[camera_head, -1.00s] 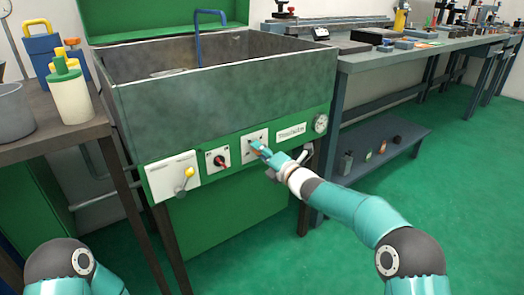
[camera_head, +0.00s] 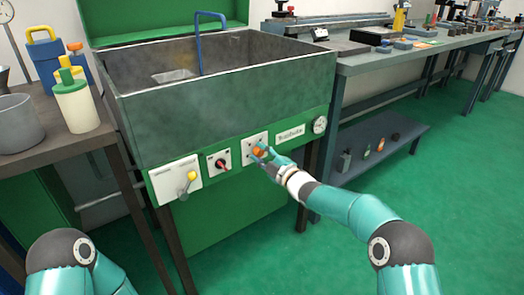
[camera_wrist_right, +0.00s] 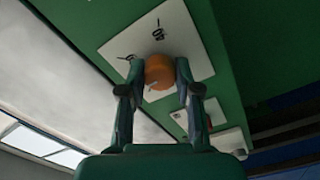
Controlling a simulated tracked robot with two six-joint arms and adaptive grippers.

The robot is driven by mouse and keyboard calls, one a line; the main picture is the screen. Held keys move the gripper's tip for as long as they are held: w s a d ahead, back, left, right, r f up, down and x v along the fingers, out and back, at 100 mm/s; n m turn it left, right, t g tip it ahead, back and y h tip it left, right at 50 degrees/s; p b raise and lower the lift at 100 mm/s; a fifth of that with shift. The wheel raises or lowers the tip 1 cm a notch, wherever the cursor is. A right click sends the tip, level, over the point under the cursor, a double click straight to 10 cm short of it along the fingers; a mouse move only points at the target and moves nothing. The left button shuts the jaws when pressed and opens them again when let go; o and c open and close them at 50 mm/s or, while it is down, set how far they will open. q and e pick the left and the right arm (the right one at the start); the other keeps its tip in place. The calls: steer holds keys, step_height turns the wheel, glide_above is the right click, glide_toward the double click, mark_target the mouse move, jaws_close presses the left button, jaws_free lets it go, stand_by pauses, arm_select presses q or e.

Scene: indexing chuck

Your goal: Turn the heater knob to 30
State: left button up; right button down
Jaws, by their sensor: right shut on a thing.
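The orange heater knob (camera_head: 258,152) sits on a white plate (camera_head: 247,157) on the green front panel of the washing tank. In the right wrist view the knob (camera_wrist_right: 159,72) lies between the two fingers of my right gripper (camera_wrist_right: 158,80), one finger on each side. The right gripper (camera_head: 265,156) is shut on the knob in the head view. Dark marks show on the plate above the knob and to its left, tilted in the wrist view; I cannot read the setting surely. My left gripper is out of view.
A round gauge (camera_head: 319,125) is to the right. A workbench (camera_head: 400,62) stands at the right, a side table with a grey pot (camera_head: 18,125) at the left.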

steer(key=m, duration=0.2)
steer(key=m+p, duration=0.1)
steer(key=m, duration=0.1)
steer(key=m+p, duration=0.1)
steer(key=shift+w+d+m, duration=0.15)
steer(key=shift+d+m, duration=0.2)
steer(key=shift+m, duration=0.05)
steer(key=shift+f+m+p, duration=0.15)
steer(key=shift+m+p, duration=0.3)
steer(key=shift+m, duration=0.65)
steer(key=shift+f, duration=0.1)
steer(key=c, duration=0.9)
jaws_free()
steer(key=shift+a, duration=0.1)
steer(key=shift+o, duration=0.5)
steer(key=shift+a, duration=0.1)
steer(key=v, duration=1.2)
